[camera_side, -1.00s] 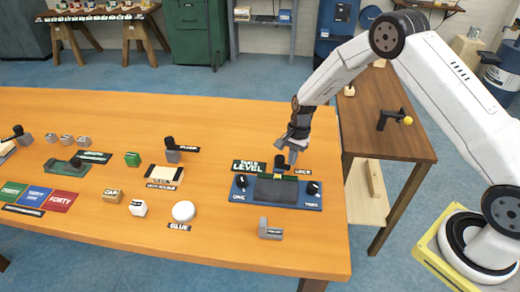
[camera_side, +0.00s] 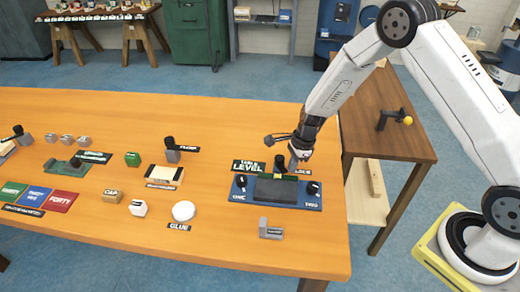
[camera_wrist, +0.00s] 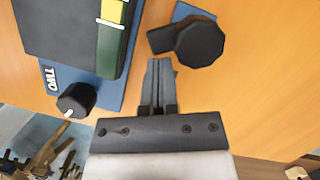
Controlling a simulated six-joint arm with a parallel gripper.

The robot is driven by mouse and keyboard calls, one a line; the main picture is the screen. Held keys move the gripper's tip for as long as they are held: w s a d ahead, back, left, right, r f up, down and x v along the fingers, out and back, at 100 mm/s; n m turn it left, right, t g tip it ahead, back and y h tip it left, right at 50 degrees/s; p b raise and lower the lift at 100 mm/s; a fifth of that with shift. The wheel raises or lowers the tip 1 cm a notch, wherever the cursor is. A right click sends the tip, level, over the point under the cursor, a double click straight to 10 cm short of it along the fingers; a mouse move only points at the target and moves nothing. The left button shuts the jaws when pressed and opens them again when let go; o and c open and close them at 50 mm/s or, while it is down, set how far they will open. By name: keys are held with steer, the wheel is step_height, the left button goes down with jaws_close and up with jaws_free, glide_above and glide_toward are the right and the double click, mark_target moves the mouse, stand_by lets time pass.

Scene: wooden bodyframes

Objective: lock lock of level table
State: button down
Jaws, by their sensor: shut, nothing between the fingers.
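The level table (camera_side: 316,207) is a blue base with a dark block on top, a knob marked ONE (camera_side: 241,181) and a knob marked TWO (camera_side: 313,188). Its lock (camera_side: 280,162) is a black knob with a short lever at the back edge; in the wrist view the lock (camera_wrist: 199,43) is at top centre-right. My gripper (camera_side: 293,167) is just right of the lock in the side view, low over the table. In the wrist view my gripper's fingers (camera_wrist: 158,72) are together and empty, between the lock and knob TWO (camera_wrist: 76,100). Contact with the lock is unclear.
A grey metal block (camera_side: 271,231) lies in front of the level table. A white round glue piece (camera_side: 183,211) and several small blocks stand to the left. The wooden tabletop (camera_side: 225,250) is bare around these, and its right edge is close.

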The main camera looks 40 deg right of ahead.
steer(key=m, duration=0.2)
steer(key=a+m, duration=0.1)
steer(key=shift+s+a+m+t, duration=0.2)
steer(key=shift+m+t, duration=0.2)
steer(key=shift+a, duration=0.3)
steer(key=shift+s, duration=0.1)
stand_by(0.7)
steer(key=shift+s+d, duration=0.45)
steer(key=shift+d, duration=0.2)
steer(key=shift+s+d+r, duration=0.25)
steer(key=shift+s+d, duration=0.5)
steer(key=shift+d, duration=0.25)
steer(key=v, duration=0.9)
steer(key=shift+a+r, duration=0.15)
steer(key=shift+r, duration=0.1)
